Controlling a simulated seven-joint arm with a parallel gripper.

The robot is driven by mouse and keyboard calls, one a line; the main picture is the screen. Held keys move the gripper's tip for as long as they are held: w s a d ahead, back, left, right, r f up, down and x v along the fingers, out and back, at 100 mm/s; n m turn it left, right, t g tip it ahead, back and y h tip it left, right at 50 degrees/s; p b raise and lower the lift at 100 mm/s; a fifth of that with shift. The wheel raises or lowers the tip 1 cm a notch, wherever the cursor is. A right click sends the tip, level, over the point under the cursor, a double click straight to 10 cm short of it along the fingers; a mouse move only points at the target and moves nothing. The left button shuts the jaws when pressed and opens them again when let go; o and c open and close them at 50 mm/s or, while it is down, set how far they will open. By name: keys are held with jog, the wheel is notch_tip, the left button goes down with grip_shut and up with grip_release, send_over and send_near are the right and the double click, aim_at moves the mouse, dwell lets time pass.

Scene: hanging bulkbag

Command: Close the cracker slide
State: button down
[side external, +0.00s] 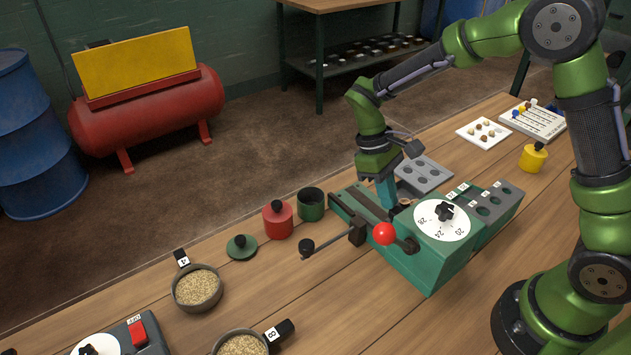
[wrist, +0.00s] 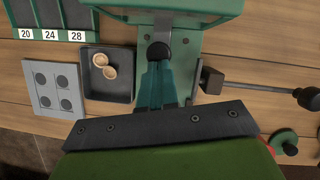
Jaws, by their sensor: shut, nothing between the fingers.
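The cracker (side external: 432,262) is a green machine on the wooden bench, with a white numbered dial (side external: 441,220) and a red ball lever (side external: 384,233). A track (side external: 352,208) runs out from its body toward the back left. In the wrist view, the green body (wrist: 165,8) is at the top. My gripper (side external: 388,203) points down over the track, close to the body. In the wrist view, my teal fingers (wrist: 160,70) are together and empty, just beside a round black knob (wrist: 158,50). I cannot tell whether they touch it. The slide itself is mostly hidden by my gripper.
A dark block with a black-knobbed rod (side external: 307,246) sticks out left of the cracker. A dark tray with two shell-like pieces (wrist: 104,65) and a grey holed plate (wrist: 53,88) lie beside it. A red canister (side external: 277,222) and green cup (side external: 311,206) stand left.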

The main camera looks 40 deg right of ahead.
jog(key=shift+s+f, duration=0.25)
jog(key=w, duration=0.2)
jog(key=w+a, duration=0.1)
jog(key=w, duration=0.1)
jog(key=shift+w+r, duration=0.1)
jog(key=shift+w, duration=0.2)
jog(key=v, duration=1)
jog(key=s+d+r+m+t+y, duration=0.1)
jog(key=s+r+m+t, duration=0.2)
jog(key=s, duration=0.6)
jog(key=s+d+r+m+t+y, duration=0.2)
jog(key=s+r+m+t, duration=0.2)
jog(key=s+t, duration=0.4)
jog(key=shift+s+r, duration=0.6)
jog(key=shift+s, duration=0.35)
